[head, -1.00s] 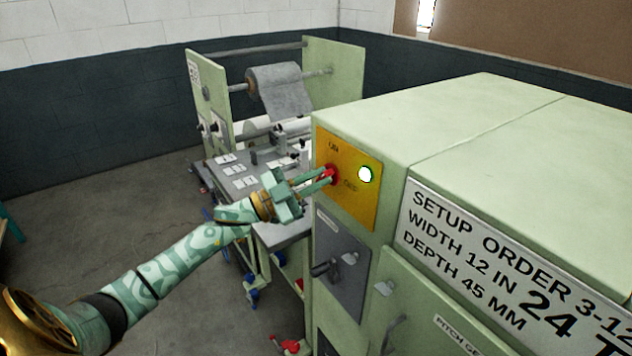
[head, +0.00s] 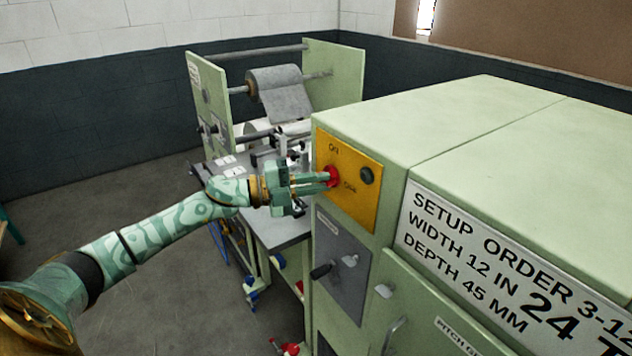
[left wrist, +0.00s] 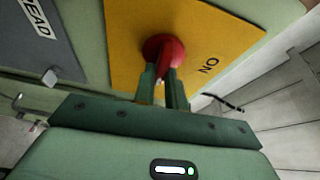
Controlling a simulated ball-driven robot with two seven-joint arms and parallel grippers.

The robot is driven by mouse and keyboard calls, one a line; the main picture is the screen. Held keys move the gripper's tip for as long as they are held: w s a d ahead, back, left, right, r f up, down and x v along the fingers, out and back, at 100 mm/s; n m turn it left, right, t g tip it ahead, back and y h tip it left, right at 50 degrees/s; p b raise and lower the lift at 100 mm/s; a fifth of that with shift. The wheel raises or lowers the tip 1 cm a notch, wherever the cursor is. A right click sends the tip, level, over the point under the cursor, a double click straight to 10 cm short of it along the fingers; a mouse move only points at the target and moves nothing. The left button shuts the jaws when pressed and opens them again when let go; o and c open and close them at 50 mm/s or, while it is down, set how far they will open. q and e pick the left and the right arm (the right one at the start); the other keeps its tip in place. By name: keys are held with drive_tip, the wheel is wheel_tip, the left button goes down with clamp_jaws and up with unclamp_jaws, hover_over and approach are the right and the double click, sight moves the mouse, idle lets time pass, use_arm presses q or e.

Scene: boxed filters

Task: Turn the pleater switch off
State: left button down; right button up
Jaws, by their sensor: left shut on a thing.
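The pleater switch is a red knob (head: 332,177) on a yellow plate (head: 362,200) marked ON and OFF, on the end of the pale green machine. My left gripper (head: 322,180) is shut on the red knob. In the left wrist view, its two fingers (left wrist: 162,84) stand at either side of the handle of the red knob (left wrist: 164,48), and the word ON shows on the yellow plate (left wrist: 185,18). The round lamp (head: 367,175) beside the knob is dark. The fingers partly hide the knob in the head view. My right gripper is not in view.
Below the yellow plate is a grey panel (head: 340,262) with a dark lever (head: 321,271). A white setup-order sign (head: 500,265) is on the machine's side. Behind my left arm stands a bench with a grey roll (head: 287,94). Open floor lies at the left.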

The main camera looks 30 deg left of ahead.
use_arm(q)
drive_tip(key=shift+f+m, duration=0.1)
drive_tip(key=shift+m, duration=0.5)
drive_tip(key=c, duration=1.4)
unclamp_jaws()
drive_tip(key=shift+c, duration=0.2)
drive_tip(key=v, duration=1.6)
drive_tip(key=shift+r+p, duration=0.35)
drive_tip(key=shift+p, duration=0.05)
drive_tip(key=shift+s+a, duration=0.1)
drive_tip(key=shift+s, duration=0.05)
